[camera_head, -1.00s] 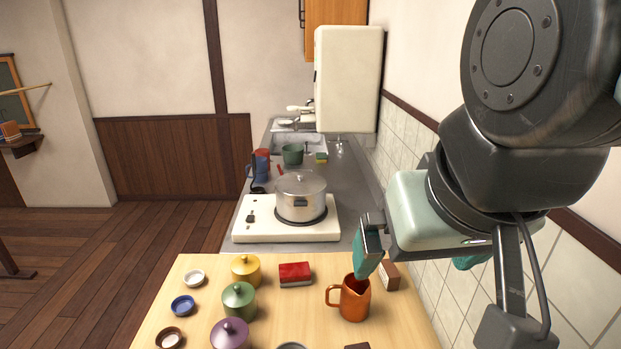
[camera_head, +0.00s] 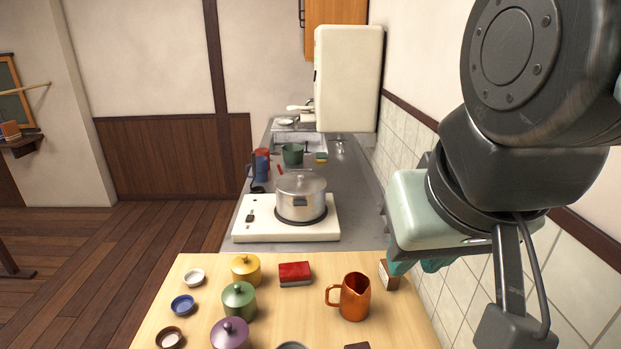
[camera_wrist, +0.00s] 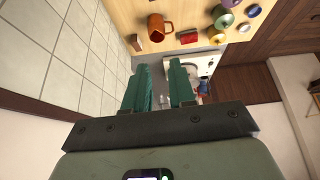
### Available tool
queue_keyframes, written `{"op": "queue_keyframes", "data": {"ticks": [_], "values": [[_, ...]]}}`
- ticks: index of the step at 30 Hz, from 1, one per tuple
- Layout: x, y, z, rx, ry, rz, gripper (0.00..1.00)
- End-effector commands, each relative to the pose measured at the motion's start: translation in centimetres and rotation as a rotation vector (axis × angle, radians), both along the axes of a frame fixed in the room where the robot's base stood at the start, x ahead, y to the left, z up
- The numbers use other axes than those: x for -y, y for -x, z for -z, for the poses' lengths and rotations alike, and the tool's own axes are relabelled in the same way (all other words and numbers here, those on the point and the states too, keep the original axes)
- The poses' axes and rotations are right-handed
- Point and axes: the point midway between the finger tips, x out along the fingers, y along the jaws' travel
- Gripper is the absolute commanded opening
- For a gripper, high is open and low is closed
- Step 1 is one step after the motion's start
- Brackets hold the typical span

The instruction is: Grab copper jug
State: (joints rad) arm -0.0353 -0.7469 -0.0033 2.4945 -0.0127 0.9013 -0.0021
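The copper jug (camera_head: 354,298) stands upright on the wooden table, its handle to the left and its spout to the right. In the wrist view the jug (camera_wrist: 157,24) is near the top, beyond the fingertips and apart from them. My gripper (camera_wrist: 161,70) has its two green fingers spread with nothing between them. In the head view my gripper (camera_head: 415,266) is right of the jug, beside the tiled wall, and the finger tips are partly hidden behind its pale green body.
A small brown box (camera_head: 389,275) stands close right of the jug. A red block (camera_head: 295,273), a yellow pot (camera_head: 246,268), a green pot (camera_head: 239,300) and a purple pot (camera_head: 230,334) are to its left. The stove with a steel pot (camera_head: 301,198) is behind. The tiled wall (camera_head: 447,290) bounds the right.

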Motion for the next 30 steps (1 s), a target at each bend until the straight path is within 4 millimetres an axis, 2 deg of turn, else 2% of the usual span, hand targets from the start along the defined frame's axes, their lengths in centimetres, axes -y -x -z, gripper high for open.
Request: {"op": "queue_keyframes", "data": {"ticks": [2,5,8,11,15,21,24,30], "values": [[0.0,-0.3,0.2,-0.001,0.002,-0.012,0.25],[-0.2,-2.0,0.8,0.001,0.009,-0.062,0.25],[-0.6,-5.1,2.4,0.010,0.035,-0.161,0.25],[-1.2,-8.9,4.8,0.033,0.081,-0.282,0.25],[-1.9,-13.6,8.9,0.067,0.180,-0.444,0.25],[-2.3,-18.6,15.7,0.106,0.390,-0.669,0.25],[-2.3,-20.3,19.2,0.118,0.526,-0.789,0.25],[-1.6,-22.5,25.7,0.128,0.850,-1.053,0.25]]}}
